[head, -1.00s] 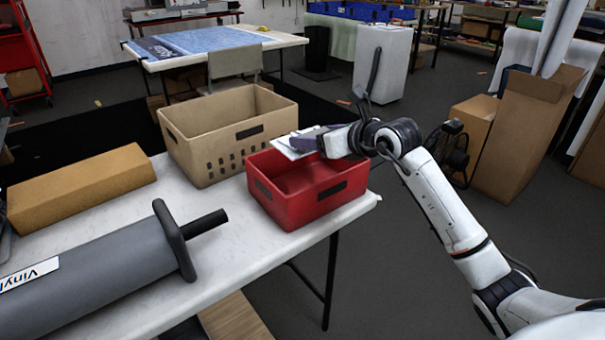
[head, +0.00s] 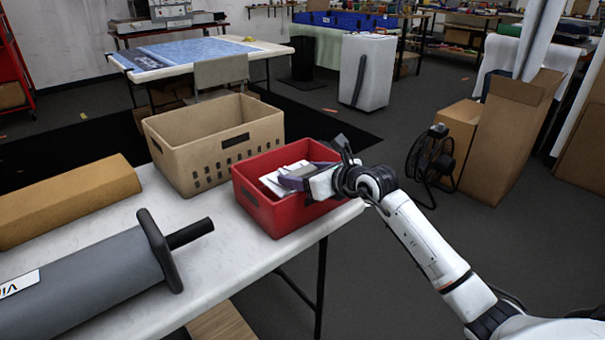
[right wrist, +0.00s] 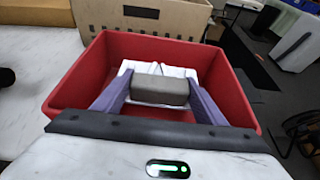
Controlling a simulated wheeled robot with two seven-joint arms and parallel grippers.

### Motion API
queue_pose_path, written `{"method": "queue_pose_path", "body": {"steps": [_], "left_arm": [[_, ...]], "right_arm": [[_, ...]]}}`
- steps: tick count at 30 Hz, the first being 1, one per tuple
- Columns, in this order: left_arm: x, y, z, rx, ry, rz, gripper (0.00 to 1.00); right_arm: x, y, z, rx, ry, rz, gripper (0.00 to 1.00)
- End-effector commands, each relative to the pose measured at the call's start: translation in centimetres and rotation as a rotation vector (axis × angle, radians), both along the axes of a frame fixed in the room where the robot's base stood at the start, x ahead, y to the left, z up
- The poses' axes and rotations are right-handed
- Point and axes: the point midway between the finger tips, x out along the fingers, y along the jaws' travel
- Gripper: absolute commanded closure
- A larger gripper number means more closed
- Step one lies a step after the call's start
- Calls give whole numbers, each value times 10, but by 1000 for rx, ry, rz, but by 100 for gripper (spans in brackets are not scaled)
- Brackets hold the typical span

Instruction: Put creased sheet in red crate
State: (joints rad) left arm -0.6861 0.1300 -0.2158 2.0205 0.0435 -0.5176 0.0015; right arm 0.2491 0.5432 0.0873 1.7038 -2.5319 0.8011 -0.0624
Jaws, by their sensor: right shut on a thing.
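The creased sheet (head: 270,183) is a small white piece, partly covered by my gripper in the head view. It also shows in the right wrist view (right wrist: 160,69), with a fold line near its middle. My right gripper (head: 288,184) has purple fingers and is shut on the sheet. It holds the sheet inside the outline of the red crate (head: 285,216), below the rim's far edge. Whether the sheet touches the crate floor cannot be told. The red crate also shows around the fingers in the right wrist view (right wrist: 75,88). My left gripper is not in view.
A tan crate (head: 187,160) stands directly behind and left of the red one on the white table (head: 215,255). A brown block (head: 65,200) and a grey roll (head: 85,270) lie at the left. The red crate sits near the table's right edge.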

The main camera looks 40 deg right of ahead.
Motion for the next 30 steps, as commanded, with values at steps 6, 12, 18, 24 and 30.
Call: {"method": "queue_pose_path", "body": {"steps": [6, 12, 18, 24, 30], "left_arm": [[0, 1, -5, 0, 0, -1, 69], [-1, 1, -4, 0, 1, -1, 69], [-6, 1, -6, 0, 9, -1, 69], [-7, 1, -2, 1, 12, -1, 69], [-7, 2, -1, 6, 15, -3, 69]], "right_arm": [[0, 0, -9, 0, 2, 0, 57], [-1, 0, -13, 0, 10, 1, 28], [-2, 1, -16, 0, 16, 3, 16], [-2, 2, -11, -1, 19, 4, 16], [-24, 0, 6, -4, 14, 4, 16]]}}
